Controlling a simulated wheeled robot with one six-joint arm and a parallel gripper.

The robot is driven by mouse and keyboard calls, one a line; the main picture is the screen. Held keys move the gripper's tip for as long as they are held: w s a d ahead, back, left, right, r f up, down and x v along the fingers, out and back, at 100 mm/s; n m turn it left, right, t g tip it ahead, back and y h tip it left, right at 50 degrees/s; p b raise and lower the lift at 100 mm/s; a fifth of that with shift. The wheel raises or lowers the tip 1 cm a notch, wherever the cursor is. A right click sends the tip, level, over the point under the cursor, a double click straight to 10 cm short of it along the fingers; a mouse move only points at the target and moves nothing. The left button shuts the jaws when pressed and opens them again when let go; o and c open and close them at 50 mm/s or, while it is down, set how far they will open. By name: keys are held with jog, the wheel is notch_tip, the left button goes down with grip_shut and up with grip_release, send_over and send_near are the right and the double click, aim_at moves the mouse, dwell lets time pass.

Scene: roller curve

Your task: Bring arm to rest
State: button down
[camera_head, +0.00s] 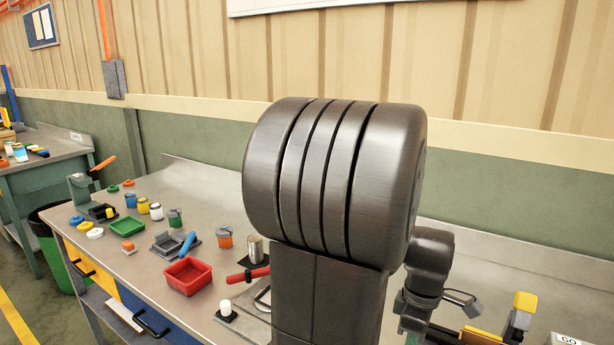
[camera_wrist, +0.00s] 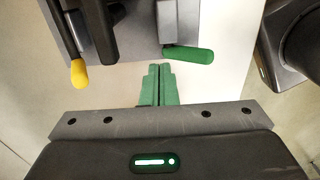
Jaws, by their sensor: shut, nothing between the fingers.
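My arm fills the middle of the head view, its thick dark links standing in front of the workbench (camera_head: 330,322). In the wrist view my gripper (camera_wrist: 158,72) shows its two green fingers shut together, with nothing between them. The fingertips point toward a grey device with a yellow-tipped handle (camera_wrist: 79,74) and a green handle (camera_wrist: 188,54). I cannot tell whether the fingertips touch it; a small gap shows in the picture. In the head view the gripper is mostly hidden behind my arm.
A red tray (camera_head: 188,276), a green tray (camera_head: 127,228), a blue-handled device (camera_head: 187,243) and several small cans and rings lie on the bench left of my arm. A yellow-topped device (camera_head: 524,302) stands at right. A wall runs behind the bench.

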notch_tip(320, 180, up, 7)
jog(key=p, duration=0.5)
notch_tip(320, 180, down, 10)
jog(key=b, duration=0.8)
jog(key=shift+s+a+r, duration=0.1)
jog(key=shift+s+r, duration=0.05)
jog(key=shift+w, duration=0.25)
jog(key=w+d, duration=0.1)
jog(key=w, duration=0.1)
jog(key=w+d, duration=0.1)
jog(key=w, duration=0.1)
jog(key=shift+d+r, duration=0.1)
jog(key=shift+d, duration=0.3)
notch_tip(320, 180, up, 6)
jog(key=p, duration=0.5)
jog(key=shift+r, duration=0.15)
jog(key=shift+w, duration=0.1)
